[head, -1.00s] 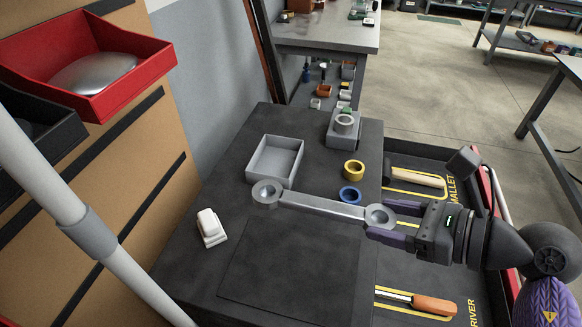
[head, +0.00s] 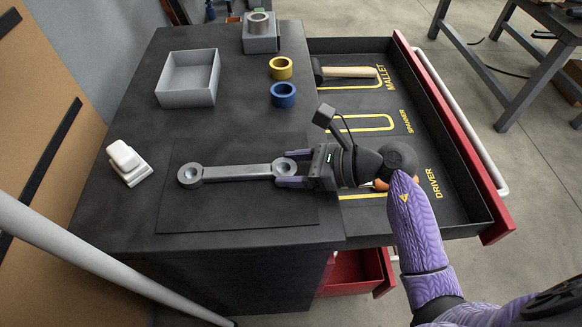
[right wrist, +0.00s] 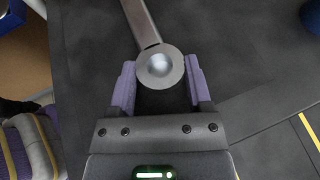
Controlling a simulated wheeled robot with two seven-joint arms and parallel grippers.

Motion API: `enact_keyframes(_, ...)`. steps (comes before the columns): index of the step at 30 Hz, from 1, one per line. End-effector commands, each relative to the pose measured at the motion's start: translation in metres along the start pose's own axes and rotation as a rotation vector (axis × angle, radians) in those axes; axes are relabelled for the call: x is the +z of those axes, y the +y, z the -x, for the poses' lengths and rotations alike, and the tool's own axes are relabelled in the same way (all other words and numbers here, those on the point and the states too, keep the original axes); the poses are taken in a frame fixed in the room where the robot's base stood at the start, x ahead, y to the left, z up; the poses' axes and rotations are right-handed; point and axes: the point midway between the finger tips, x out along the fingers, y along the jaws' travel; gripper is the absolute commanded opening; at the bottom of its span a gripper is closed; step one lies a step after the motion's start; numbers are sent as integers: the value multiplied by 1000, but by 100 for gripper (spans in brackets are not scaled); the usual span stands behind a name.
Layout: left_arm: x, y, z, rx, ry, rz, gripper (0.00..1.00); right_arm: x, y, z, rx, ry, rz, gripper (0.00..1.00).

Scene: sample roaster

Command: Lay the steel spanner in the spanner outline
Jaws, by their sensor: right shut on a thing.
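The steel spanner (head: 232,172), a grey bar with a round end at each side, is held roughly level over the dark mat (head: 240,212) on the bench top. My right gripper (head: 290,173) is shut on its right-hand round end. In the right wrist view that end (right wrist: 160,68) sits between the purple fingers (right wrist: 158,85), and the bar runs away upward. I cannot tell whether the spanner touches the mat. The yellow spanner outline (head: 392,122) lies empty in the open drawer, beyond and right of the gripper, partly hidden by my wrist. My left gripper is out of view.
The drawer (head: 473,190) also holds a mallet (head: 350,72) and a driver (head: 381,185), mostly hidden by my arm. On the bench stand a grey tray (head: 187,98), a yellow ring (head: 281,67), a blue ring (head: 283,94), a grey block (head: 260,38) and a white item (head: 128,160).

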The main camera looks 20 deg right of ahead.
Motion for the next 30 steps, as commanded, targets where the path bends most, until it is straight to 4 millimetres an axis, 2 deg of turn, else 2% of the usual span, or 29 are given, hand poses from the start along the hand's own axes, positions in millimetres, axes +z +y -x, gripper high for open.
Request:
enact_keyframes(4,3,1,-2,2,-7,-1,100,-2,0,-1,-1,0,1,0)
enact_keyframes(5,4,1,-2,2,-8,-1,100,-3,0,-1,0,1,0,66)
enact_keyframes(9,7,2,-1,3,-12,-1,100,-2,0,-1,-1,0,1,95)
enact_keyframes(10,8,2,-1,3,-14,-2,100,-2,0,-1,-1,0,1,99)
enact_keyframes(20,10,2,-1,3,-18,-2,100,-2,0,-1,0,0,0,99)
enact_keyframes(23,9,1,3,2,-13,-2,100,4,0,2,-1,-3,1,99)
enact_keyframes(26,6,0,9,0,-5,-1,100,3,0,21,-2,4,2,99)
enact_keyframes(30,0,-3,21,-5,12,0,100,4,0,62,-3,5,3,99)
